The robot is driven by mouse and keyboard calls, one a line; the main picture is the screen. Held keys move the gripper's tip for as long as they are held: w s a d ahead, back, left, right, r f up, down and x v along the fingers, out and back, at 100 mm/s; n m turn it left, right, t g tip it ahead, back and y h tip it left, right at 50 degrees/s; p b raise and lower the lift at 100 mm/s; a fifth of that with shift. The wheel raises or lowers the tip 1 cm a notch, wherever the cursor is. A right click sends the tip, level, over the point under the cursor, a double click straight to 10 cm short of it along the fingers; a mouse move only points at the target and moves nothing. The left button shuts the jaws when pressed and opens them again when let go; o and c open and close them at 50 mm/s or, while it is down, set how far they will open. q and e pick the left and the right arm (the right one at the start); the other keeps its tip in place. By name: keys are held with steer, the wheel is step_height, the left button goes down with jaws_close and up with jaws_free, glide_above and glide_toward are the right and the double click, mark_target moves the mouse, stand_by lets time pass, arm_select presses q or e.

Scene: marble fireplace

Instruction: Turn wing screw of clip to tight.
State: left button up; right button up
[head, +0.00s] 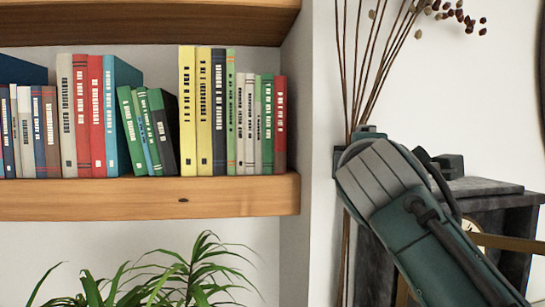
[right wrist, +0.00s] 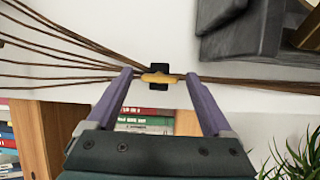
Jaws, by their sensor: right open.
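In the right wrist view, a small black clip (right wrist: 160,87) sits on a bundle of brown stems against the white wall. Its yellow wing screw (right wrist: 158,77) faces my gripper and lies roughly along the stems. My right gripper (right wrist: 160,75) is open, with one purple finger on each side of the wing screw. I see gaps between the fingers and the screw; I cannot tell how far the tips are in depth. In the head view my right arm hides the clip and the fingers. My left gripper is in neither view.
Brown dry stems (head: 368,60) rise behind my right arm. A wooden shelf (head: 235,195) with a row of books stands left of it. A dark mantel (head: 485,187) is close on the right. A green plant (head: 190,268) is below the shelf.

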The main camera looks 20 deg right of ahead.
steer(key=b+v, duration=0.5)
steer(key=v, duration=0.5)
stand_by(0.3)
